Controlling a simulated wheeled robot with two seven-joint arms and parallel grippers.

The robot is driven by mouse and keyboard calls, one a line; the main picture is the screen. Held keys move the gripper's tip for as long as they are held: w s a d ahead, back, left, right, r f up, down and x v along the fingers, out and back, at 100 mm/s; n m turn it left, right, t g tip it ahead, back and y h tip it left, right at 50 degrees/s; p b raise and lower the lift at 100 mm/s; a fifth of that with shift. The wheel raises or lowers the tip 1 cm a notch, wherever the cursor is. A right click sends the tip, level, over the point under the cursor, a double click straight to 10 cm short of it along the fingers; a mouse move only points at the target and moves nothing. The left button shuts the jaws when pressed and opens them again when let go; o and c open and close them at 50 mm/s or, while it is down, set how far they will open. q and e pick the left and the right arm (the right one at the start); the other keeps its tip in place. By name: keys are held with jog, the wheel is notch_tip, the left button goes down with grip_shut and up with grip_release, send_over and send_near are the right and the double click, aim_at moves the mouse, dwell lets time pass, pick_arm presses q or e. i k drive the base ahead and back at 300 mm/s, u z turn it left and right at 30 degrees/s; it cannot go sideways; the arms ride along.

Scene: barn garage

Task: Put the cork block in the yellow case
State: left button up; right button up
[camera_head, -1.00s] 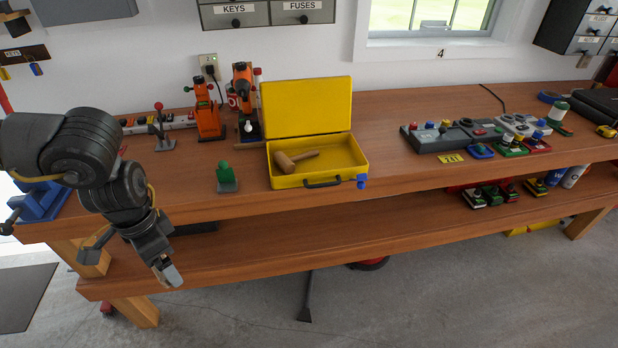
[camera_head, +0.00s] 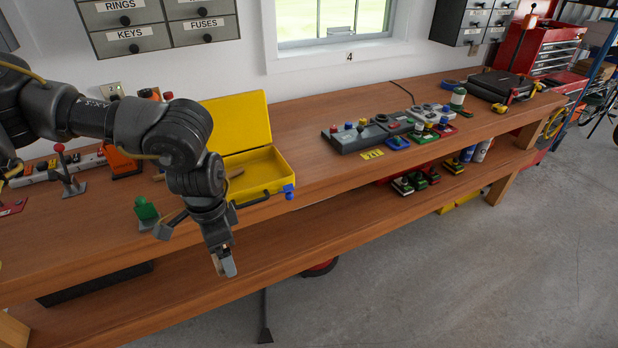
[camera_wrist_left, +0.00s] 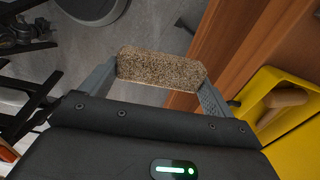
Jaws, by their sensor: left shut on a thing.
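The cork block (camera_wrist_left: 160,70) is a speckled brown piece held between the fingers of my left gripper (camera_head: 228,268), as the left wrist view shows. In the head view the gripper points down in front of the bench's front edge, and the block is hard to make out there. The yellow case (camera_head: 262,172) stands open on the bench top, lid up at the back, just behind and right of my left arm. A wooden mallet lies in it, seen in the left wrist view (camera_wrist_left: 284,97); my arm hides part of the case in the head view. My right gripper is out of view.
A green-topped block (camera_head: 146,209) stands left of the case, close to my arm. Grey control boxes (camera_head: 362,135) and several small coloured devices sit to the right. The bench top (camera_head: 310,172) between the case and the control boxes is clear.

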aim_at(272, 174)
jog(key=z, duration=2.75)
jog(key=k, duration=2.15)
jog(key=u, duration=1.45)
jog(key=i, duration=1.65)
